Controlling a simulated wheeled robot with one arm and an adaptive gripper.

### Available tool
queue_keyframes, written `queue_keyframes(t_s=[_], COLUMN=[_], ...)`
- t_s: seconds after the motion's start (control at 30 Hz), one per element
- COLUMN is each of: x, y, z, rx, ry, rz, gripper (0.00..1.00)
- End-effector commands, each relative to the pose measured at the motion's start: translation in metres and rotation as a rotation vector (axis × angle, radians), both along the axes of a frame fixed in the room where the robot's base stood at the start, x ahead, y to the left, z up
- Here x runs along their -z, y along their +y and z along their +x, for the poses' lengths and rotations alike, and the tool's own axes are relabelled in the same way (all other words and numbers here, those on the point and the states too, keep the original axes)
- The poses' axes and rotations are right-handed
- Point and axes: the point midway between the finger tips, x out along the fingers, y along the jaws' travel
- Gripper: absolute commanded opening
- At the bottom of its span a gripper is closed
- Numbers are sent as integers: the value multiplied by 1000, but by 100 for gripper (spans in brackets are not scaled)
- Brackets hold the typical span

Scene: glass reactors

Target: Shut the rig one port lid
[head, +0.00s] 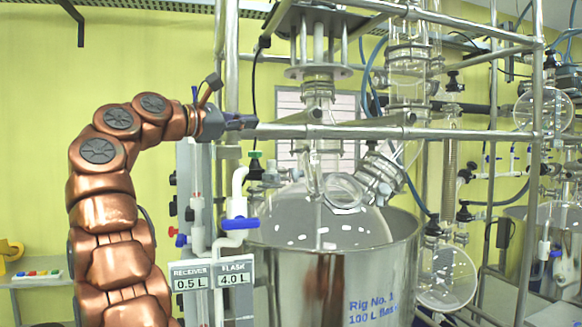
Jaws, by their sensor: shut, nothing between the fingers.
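Rig one is the large glass reactor vessel (300,222) sitting in a steel pot (340,285) marked "Rig No. 1, 100 L". A clear round glass piece with a thick rim (343,191), which looks like the port lid, stands tilted on the vessel's upper right shoulder. Just right of it is an angled side neck with a clamped flange (380,176). I cannot tell exactly how the lid sits against that port. My gripper (246,122) is shut and empty, pointing right, above and left of the lid and well apart from it. It overlaps the left end of a horizontal steel rail in the picture.
The horizontal rail (330,132) crosses above the vessel, between steel uprights (536,170). A white pipe with a blue-handled valve (240,223) and a sign reading 0.5 L and 4.0 L (211,275) stand left of the pot. Round glass flasks (446,276) hang at right.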

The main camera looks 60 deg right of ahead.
Motion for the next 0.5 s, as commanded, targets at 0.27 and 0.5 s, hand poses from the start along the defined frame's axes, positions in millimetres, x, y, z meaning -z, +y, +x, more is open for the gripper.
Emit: queue_keyframes(t_s=[0.27,0.5], x=[78,95], y=[-10,-18], z=[-15,-18], rx=[77,84], ry=[-318,-361], rz=[166,192], gripper=[0,0])
